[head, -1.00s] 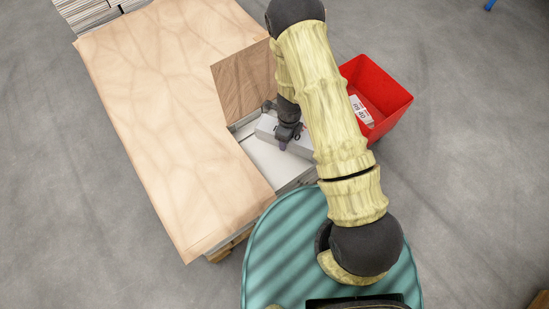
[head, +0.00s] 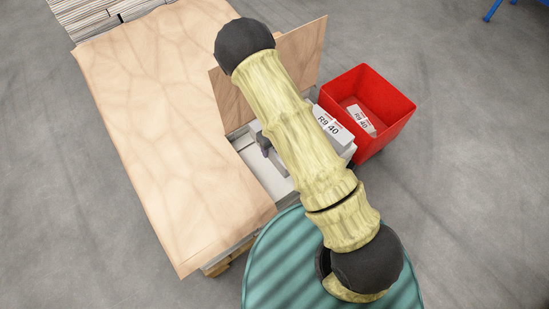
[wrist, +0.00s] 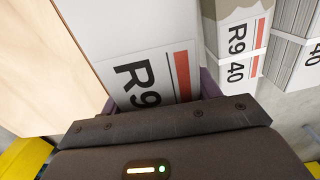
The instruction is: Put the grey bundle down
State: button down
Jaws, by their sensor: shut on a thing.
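The grey bundle (wrist: 135,60), with a black "R9" label and a red stripe, fills the upper middle of the wrist view. My gripper (wrist: 160,100) is shut on it, with a purple finger showing at each side. In the head view, part of my gripper (head: 266,143) shows left of my arm, over the white bottom of the cut-out in the wooden-topped stack. A grey block labelled "R9 40" (head: 328,122) shows right of my arm. I cannot tell whether it is the held bundle. My arm hides the fingertips and much of the cut-out.
A red bin (head: 400,112) stands on the right with a bundle labelled "R9 40" (head: 361,119) inside. A brown panel (head: 303,55) stands behind the cut-out. The pale wooden top (head: 165,110) is bare. Two strapped bundles (wrist: 238,50) show right of the held one.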

notch_tip(320, 180, down, 6)
jog(key=shift+r+b, duration=0.1)
jog(key=shift+b, duration=0.8)
jog(key=shift+f+b, duration=0.6)
jog(key=shift+f, duration=1.3)
jog(key=shift+f, duration=0.15)
jog(key=shift+c, duration=1.9)
grip_release()
notch_tip(320, 180, up, 12)
jog(key=p, duration=0.4)
